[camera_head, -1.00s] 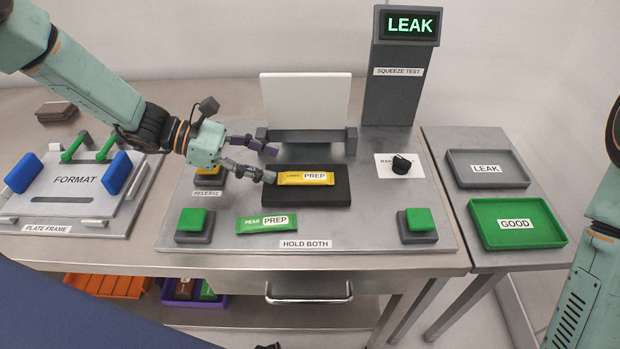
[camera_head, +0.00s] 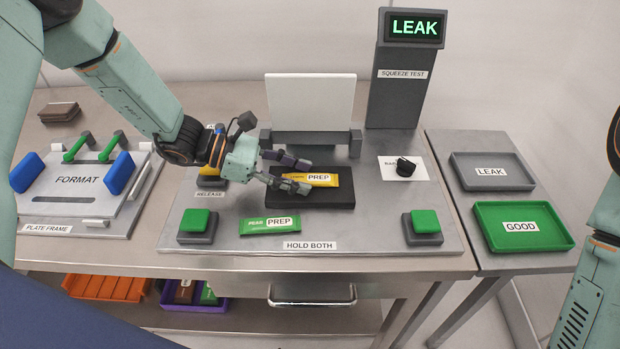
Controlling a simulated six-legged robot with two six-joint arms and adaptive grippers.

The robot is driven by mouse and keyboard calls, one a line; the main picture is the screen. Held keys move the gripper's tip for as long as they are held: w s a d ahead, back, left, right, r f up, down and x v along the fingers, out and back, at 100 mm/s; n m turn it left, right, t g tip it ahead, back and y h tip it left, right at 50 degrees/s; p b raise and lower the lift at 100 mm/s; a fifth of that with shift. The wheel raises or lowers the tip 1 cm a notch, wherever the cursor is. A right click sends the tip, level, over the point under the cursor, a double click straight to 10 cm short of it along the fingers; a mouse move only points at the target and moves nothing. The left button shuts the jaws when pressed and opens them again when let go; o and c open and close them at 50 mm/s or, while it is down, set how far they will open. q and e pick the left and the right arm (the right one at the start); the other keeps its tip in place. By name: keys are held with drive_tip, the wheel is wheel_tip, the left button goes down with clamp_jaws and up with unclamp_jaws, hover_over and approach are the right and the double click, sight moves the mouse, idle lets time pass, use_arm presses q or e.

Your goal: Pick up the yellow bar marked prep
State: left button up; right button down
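The yellow bar marked PREP (camera_head: 325,180) lies flat on a black pad (camera_head: 322,200) in the middle of the grey station plate. My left gripper (camera_head: 302,174) is at the bar's left end with its fingers apart. One finger is above and behind that end, the other in front of it, partly covering the bar's left part. Whether the fingers touch the bar cannot be told. My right gripper is not in view; only part of my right arm shows at the right edge.
A green PREP bar (camera_head: 269,226) lies in front of the pad. Green buttons stand at left (camera_head: 198,226) and right (camera_head: 422,227). A white upright panel (camera_head: 310,102) stands behind the pad. A LEAK tray (camera_head: 491,171) and a GOOD tray (camera_head: 522,227) lie on the right table.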

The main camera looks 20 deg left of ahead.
use_arm(q)
drive_tip(key=c, duration=0.8)
clamp_jaws()
